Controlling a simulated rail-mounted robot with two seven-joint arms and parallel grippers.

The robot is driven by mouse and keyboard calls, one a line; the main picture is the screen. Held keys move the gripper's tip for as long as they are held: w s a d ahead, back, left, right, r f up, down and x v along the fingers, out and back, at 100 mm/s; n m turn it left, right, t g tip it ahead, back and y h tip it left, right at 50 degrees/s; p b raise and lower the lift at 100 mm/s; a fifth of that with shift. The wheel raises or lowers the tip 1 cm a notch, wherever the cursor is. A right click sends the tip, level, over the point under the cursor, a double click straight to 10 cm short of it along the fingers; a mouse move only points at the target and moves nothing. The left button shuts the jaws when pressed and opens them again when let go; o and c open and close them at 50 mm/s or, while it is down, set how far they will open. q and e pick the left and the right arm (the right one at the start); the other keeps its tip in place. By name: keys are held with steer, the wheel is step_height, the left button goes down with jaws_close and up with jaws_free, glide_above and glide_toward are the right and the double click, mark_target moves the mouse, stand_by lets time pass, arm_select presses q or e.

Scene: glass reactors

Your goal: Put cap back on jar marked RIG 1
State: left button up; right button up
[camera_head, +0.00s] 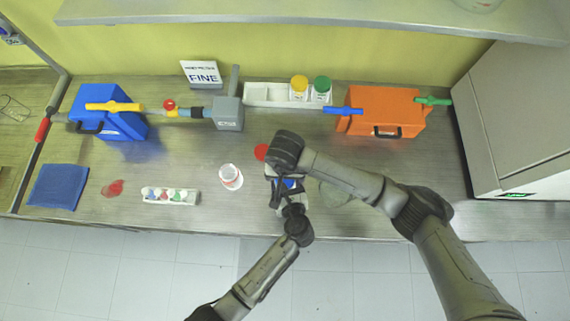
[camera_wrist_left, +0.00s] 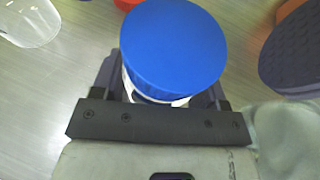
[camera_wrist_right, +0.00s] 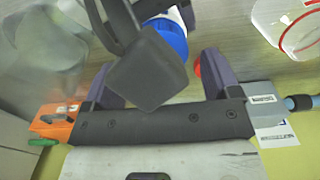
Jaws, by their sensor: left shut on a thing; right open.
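My left gripper (camera_head: 288,187) is shut on a white-bodied jar with a blue cap (camera_wrist_left: 173,45). The blue cap also shows in the right wrist view (camera_wrist_right: 167,38). A red cap (camera_head: 261,152) lies behind the grippers, partly hidden. I cannot read RIG 1 on any jar.
A white rack (camera_head: 258,95) at the back holds yellow-capped (camera_head: 299,83) and green-capped (camera_head: 322,84) jars. Blue (camera_head: 120,125) and orange (camera_head: 385,113) boxes stand at either side. A vial tray (camera_head: 170,197) and blue cloth (camera_head: 58,186) lie left. A clear greenish object (camera_head: 335,194) stands close right.

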steer(key=shift+f, duration=1.35)
steer(key=c, duration=0.9)
steer(key=o, duration=1)
steer(key=shift+r, duration=2.25)
steer(key=shift+c, duration=0.4)
